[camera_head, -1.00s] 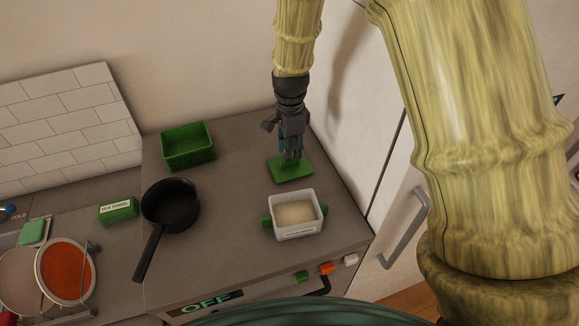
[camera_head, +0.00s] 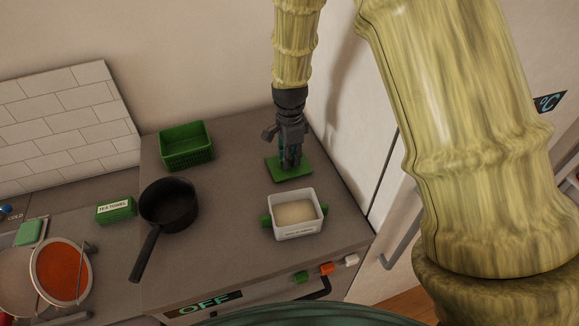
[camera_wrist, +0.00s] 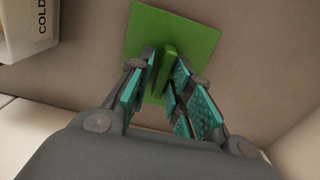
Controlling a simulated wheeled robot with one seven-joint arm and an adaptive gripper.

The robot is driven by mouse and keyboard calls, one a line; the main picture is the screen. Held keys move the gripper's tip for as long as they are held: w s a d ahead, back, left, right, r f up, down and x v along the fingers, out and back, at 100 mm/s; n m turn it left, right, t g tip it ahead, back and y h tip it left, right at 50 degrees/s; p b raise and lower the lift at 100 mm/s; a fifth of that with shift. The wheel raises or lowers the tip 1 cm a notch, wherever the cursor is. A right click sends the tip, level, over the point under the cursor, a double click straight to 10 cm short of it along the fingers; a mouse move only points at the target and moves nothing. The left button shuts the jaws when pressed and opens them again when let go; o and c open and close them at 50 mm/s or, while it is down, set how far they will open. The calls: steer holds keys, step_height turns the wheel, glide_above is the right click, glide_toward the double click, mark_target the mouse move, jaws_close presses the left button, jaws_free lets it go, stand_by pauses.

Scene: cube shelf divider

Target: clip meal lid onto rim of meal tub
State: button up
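The meal lid (camera_head: 298,174) is a flat green square lying on the counter behind the tub, with an upright ridge handle (camera_wrist: 169,62) in its middle. The meal tub (camera_head: 297,231) is a white open box with pale contents and green tabs at its sides, in front of the lid. My gripper (camera_head: 291,165) points down over the lid. In the wrist view its teal-padded fingers (camera_wrist: 167,78) stand on either side of the handle, close to it. They look parted by a narrow gap; contact with the handle is not clear. The lid lies flat, apart from the tub.
A black pan (camera_head: 168,205) and a green basket (camera_head: 186,154) stand to the left on the counter. A green tea towel box (camera_head: 115,209) is further left. The wall and a tall white cabinet (camera_head: 372,150) stand close on the right.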

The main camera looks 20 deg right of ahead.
steer(key=shift+w+f, duration=0.1)
jaws_close()
steer(key=shift+r, duration=0.3)
steer(key=shift+r+p, duration=0.35)
steer(key=shift+p, duration=0.15)
steer(key=shift+r, duration=0.15)
steer(key=shift+r, duration=3.5)
